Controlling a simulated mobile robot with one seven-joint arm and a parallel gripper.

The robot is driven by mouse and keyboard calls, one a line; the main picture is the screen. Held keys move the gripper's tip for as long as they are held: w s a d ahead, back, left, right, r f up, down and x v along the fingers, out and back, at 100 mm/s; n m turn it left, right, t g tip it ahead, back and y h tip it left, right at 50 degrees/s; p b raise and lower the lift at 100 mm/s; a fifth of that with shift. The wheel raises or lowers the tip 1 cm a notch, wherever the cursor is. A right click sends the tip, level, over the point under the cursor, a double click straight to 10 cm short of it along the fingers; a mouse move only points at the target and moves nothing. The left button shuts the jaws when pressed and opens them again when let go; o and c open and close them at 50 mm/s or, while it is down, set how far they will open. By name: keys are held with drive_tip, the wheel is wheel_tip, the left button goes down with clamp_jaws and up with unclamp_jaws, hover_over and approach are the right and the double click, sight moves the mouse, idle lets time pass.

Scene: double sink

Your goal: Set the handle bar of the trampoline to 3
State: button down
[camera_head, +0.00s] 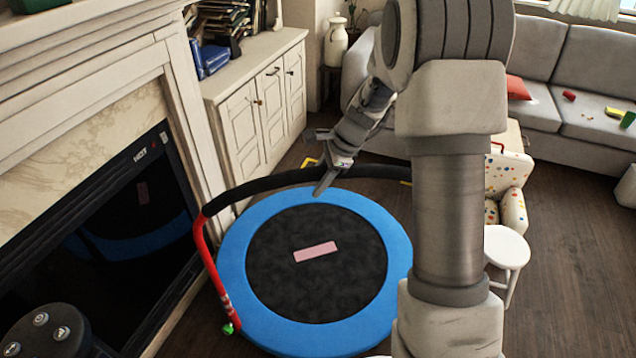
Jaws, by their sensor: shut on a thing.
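The trampoline (235,255) is round, with a blue rim and a black mat bearing a pink label. Its handle bar (262,184) is a black padded bar arching across the trampoline's far side, with a red leg (205,255) at the left that ends in a green tip near the rim. My gripper (316,168) is at the middle of the bar, one finger on the near side and one on the far side, shut on the padded bar. My arm hides the right part of the trampoline and the bar's right leg. No setting number is legible.
A fireplace (105,125) stands close at the left, with a white cabinet (262,105) behind it. A grey sofa (560,75) is at the back right. A small white stool (507,250) and a dotted chair (512,210) stand right of my arm. Floor is clear at the lower right.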

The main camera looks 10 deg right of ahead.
wheel_tip(320, 180, up, 3)
drive_tip(key=shift+f+p, duration=0.1)
drive_tip(key=shift+p, duration=0.4)
drive_tip(key=shift+w, duration=0.15)
drive_tip(key=c, duration=0.7)
unclamp_jaws()
drive_tip(key=shift+o, duration=1.3)
drive_tip(key=p+v, duration=0.1)
drive_tip(key=v, duration=1.6)
drive_tip(key=shift+s, duration=0.2)
